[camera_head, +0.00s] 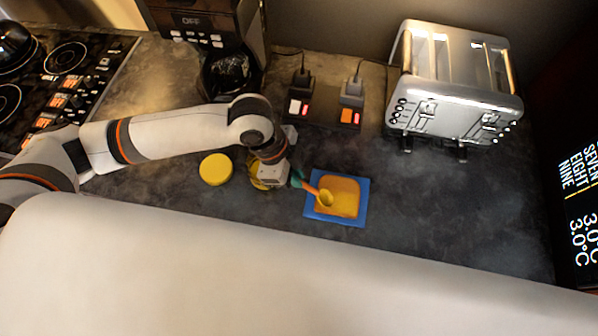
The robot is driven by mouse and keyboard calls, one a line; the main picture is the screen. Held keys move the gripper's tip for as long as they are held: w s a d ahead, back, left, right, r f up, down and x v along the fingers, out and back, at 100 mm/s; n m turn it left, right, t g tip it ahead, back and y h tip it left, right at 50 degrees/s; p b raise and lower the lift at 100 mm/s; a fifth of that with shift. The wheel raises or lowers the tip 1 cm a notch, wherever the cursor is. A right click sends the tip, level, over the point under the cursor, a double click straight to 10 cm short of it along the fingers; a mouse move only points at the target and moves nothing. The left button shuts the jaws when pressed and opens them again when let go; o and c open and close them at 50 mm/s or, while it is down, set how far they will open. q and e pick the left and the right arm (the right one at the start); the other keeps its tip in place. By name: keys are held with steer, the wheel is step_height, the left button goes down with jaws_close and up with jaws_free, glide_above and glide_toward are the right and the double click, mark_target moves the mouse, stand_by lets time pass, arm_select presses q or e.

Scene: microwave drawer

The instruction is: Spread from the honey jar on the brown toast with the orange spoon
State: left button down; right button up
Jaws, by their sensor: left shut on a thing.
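A brown toast slice (345,188) lies on a blue board (312,209) in the middle of the counter. My left gripper (294,178) is shut on the orange spoon (313,189). The spoon's yellowish bowl is over the left part of the toast; I cannot tell whether it touches. A yellow jar (256,183), likely the honey jar, stands left of the toast, mostly hidden behind my left gripper and wrist. A round yellow lid (216,169) lies left of the jar. My right gripper is not in view.
A silver toaster (455,85) stands at the back right. A coffee maker (215,40) stands at the back, with sockets (325,108) and plugs beside it. A stove (60,75) is at the left. The counter right of the board is clear.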

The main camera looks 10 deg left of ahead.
arm_select(q)
steer(key=shift+d, duration=0.1)
steer(key=shift+d, duration=0.35)
steer(key=shift+d+r+p, duration=0.1)
steer(key=shift+d+p, duration=0.35)
steer(key=shift+d, duration=0.45)
steer(key=shift+d, duration=0.1)
steer(key=shift+d, duration=1.3)
steer(key=shift+a+p, duration=0.1)
steer(key=shift+p, duration=0.2)
steer(key=shift+a+p, duration=0.45)
steer(key=shift+a, duration=0.9)
